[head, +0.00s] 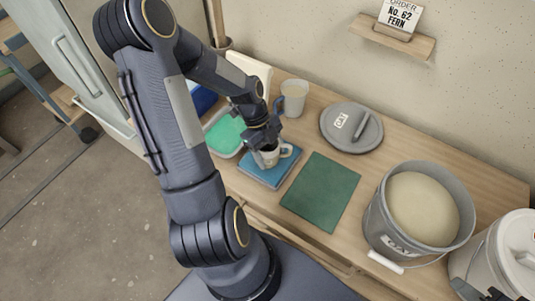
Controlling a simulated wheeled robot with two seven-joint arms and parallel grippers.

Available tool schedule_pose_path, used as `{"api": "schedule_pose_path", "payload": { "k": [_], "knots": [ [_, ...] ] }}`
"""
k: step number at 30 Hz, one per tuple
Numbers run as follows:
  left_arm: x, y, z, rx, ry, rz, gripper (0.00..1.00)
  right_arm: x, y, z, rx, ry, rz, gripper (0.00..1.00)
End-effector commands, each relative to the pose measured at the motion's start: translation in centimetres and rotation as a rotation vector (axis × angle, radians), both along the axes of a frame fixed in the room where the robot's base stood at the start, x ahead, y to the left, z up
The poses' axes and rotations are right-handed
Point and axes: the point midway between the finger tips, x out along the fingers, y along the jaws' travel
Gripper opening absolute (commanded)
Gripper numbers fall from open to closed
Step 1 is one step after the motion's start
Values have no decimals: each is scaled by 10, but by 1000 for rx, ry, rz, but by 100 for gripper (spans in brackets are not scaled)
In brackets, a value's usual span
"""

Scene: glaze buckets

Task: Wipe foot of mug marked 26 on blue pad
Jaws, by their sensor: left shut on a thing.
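My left gripper (262,143) is shut on a small pale mug (269,158). The mug is at the blue pad (254,174), with its handle towards the right. The gripper hides part of the mug, and I cannot read a number on it. I cannot tell whether its foot touches the pad or is slightly above it. Dark parts that may be my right gripper (482,292) just show at the bottom right edge, too cut off to tell their state.
A green mat (320,192) lies right of the pad. A green-topped tray (226,134) is to the left. An open glaze bucket (375,217) and a white-lidded bucket (513,250) stand at the right.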

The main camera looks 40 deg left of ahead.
Motion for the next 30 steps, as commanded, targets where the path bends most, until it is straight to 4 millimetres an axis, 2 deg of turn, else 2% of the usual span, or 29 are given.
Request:
{"api": "schedule_pose_path", "payload": {
  "k": [18, 23, 30],
  "knots": [
    [50, 6, 1, 4, -8, 2, 32, 0, 0, -3, 0, 0, 0, 36],
    [52, 6, 2, 4, -7, 2, 32, 0, 0, -3, 0, 0, 0, 36],
    [36, 5, 2, 4, -6, 2, 32, 0, 0, -3, 0, 0, 0, 36]
  ]
}}
